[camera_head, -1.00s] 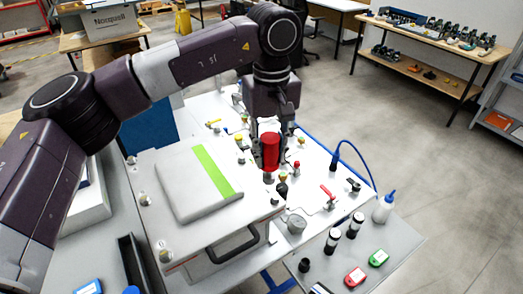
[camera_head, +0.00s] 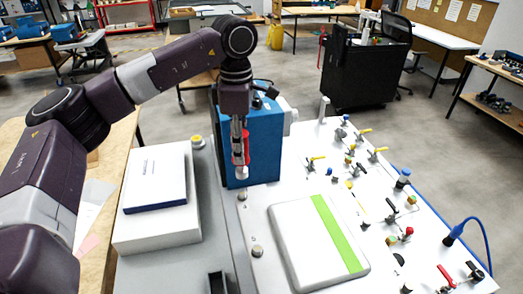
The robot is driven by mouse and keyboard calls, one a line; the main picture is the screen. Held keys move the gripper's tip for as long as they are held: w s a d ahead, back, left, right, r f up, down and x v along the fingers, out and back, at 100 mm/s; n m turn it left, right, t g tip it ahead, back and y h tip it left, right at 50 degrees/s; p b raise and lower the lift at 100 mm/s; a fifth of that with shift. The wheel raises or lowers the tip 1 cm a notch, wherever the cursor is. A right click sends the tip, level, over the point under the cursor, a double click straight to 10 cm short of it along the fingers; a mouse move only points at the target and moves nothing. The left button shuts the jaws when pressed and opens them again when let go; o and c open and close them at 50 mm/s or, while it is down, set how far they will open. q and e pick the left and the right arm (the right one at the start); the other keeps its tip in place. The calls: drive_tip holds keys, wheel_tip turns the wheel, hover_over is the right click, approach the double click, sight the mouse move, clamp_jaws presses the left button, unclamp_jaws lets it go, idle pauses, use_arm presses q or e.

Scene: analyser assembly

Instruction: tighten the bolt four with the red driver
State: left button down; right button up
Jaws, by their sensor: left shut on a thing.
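My left gripper (camera_head: 240,158) points down in front of the blue box. It is shut on the red driver (camera_head: 246,146), which is upright and partly covered by the fingers. The driver's lower end is near a pale round part (camera_head: 242,172), and I cannot tell whether they touch. Silver bolt heads (camera_head: 257,251) and (camera_head: 242,197) stand along the left edge of the white panel (camera_head: 262,208). I cannot tell which bolt is number four. My right gripper is out of view.
The blue box (camera_head: 265,140) stands close behind the gripper. Several coloured valves (camera_head: 372,155) stand to the right. A white box with a blue-edged book (camera_head: 157,185) is at left.

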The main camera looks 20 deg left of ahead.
sight(240, 169)
use_arm(q)
drive_tip(key=shift+a, duration=0.25)
drive_tip(key=shift+s+d+f, duration=0.1)
drive_tip(key=shift+d, duration=0.05)
drive_tip(key=shift+d+f+b, duration=0.1)
drive_tip(key=shift+f+b, duration=0.4)
drive_tip(key=shift+b, duration=0.1)
wheel_tip(240, 169, down, 3)
drive_tip(key=shift+r+b, duration=0.2)
drive_tip(key=shift+b, duration=0.65)
drive_tip(key=shift+f+b, duration=0.4)
drive_tip(key=shift+f, duration=0.35)
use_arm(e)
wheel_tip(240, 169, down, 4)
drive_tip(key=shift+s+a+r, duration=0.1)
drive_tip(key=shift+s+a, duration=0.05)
use_arm(q)
drive_tip(key=shift+f+b, duration=0.3)
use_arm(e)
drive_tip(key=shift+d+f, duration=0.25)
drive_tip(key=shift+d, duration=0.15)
